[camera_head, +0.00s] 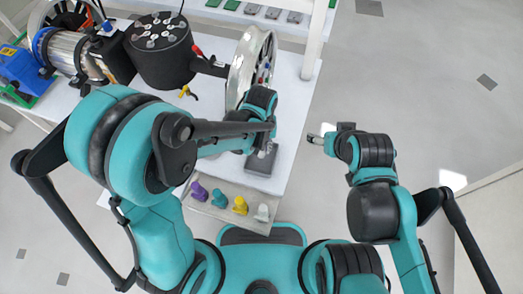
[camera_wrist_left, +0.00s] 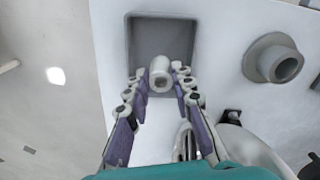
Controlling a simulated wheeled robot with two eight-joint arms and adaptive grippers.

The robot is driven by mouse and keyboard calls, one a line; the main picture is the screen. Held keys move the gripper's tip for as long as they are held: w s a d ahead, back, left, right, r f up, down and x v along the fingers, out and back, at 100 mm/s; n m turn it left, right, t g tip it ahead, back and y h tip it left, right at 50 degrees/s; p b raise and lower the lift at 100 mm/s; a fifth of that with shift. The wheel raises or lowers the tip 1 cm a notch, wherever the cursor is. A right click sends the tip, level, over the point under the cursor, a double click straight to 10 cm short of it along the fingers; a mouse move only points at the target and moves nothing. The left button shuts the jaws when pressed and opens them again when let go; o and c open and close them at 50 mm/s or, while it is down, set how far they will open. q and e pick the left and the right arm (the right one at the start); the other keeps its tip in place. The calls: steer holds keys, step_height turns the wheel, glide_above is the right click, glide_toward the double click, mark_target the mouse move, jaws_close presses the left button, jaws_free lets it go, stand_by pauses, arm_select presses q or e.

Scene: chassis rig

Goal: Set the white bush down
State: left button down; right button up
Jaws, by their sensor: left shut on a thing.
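In the left wrist view my left gripper (camera_wrist_left: 160,77) is shut on the white bush (camera_wrist_left: 160,72), a small pale cylinder with its open end showing. The bush is over a dark grey square tray (camera_wrist_left: 140,38); I cannot tell whether it touches the tray floor. In the head view a grey block-like tray (camera_head: 258,167) lies below my left gripper (camera_head: 268,146), whose fingertips are mostly hidden by the arm. My right gripper (camera_head: 318,138) is off the table's right edge, too small to read its jaws.
A shallow rack (camera_head: 222,212) at the table's near edge holds purple (camera_head: 199,191), teal (camera_head: 219,198), yellow (camera_head: 240,205) and whitish (camera_head: 263,212) pieces. A metal wheel rim (camera_head: 247,65) and black motor-like drum (camera_head: 160,55) stand farther back. A grey flanged ring (camera_wrist_left: 275,60) sits right of the tray.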

arm_select(q)
step_height(320, 180, down, 2)
steer(key=shift+f+b, duration=0.2)
steer(key=shift+b, duration=0.15)
steer(key=shift+r, duration=0.1)
arm_select(e)
steer(key=shift+f, duration=0.55)
steer(key=shift+f, duration=0.1)
arm_select(q)
steer(key=shift+f, duration=0.2)
steer(key=c, duration=1.3)
jaws_free()
steer(key=shift+r, duration=0.1)
